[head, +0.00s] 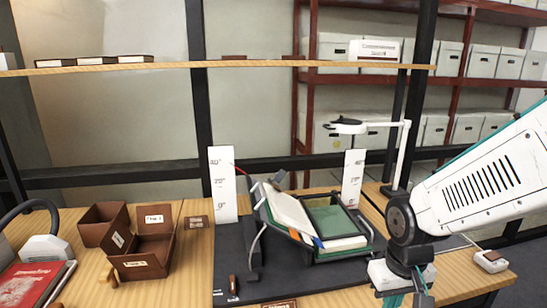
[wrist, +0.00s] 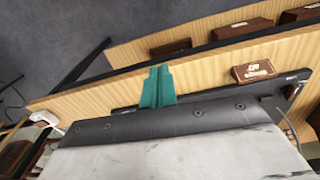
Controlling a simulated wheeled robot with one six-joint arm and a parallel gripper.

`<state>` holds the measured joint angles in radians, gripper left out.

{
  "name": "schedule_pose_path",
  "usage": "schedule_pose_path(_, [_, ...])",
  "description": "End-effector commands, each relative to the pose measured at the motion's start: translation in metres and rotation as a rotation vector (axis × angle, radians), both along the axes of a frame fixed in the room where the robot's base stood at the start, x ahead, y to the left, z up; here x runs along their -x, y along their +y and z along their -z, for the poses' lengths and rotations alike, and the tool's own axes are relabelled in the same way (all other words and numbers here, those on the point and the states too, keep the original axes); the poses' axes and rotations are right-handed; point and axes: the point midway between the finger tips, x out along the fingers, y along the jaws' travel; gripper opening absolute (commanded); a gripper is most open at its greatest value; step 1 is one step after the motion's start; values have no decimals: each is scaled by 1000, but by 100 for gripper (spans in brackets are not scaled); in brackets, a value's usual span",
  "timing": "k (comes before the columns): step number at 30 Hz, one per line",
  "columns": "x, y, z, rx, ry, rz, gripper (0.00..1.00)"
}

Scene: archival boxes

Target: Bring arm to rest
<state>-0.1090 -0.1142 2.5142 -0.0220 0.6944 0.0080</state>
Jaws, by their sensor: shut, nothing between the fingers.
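My arm reaches in from the right of the head view, with its white link and black joint above the right part of the table. My gripper (wrist: 158,72) shows in the wrist view as two teal fingers pressed together, with nothing between them. In the head view its teal part (head: 423,299) hangs at the bottom edge, partly cut off, right of the black mat (head: 228,262). The fingers appear apart from the objects on the table.
A cradle (head: 333,218) with pale sheets stands on the mat between two white angle cards (head: 223,180) (head: 352,177). An open brown box (head: 141,262) and a red book (head: 30,285) are at left. A white lamp (head: 348,125) stands behind. A wooden shelf (head: 240,64) crosses above.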

Motion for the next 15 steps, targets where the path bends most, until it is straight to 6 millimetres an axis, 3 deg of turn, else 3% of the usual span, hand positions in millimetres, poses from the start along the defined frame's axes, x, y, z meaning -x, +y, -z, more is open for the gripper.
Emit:
schedule_pose_path(3, [40, -11, -41, 4, 59, 28, 0])
schedule_pose_path(9, [102, -23, -95, 1, 100, 68, 0])
schedule_pose_path(12, [123, -27, -114, -4, 73, 86, 0])
schedule_pose_path(15, [132, -30, -127, -10, 13, 100, 0])
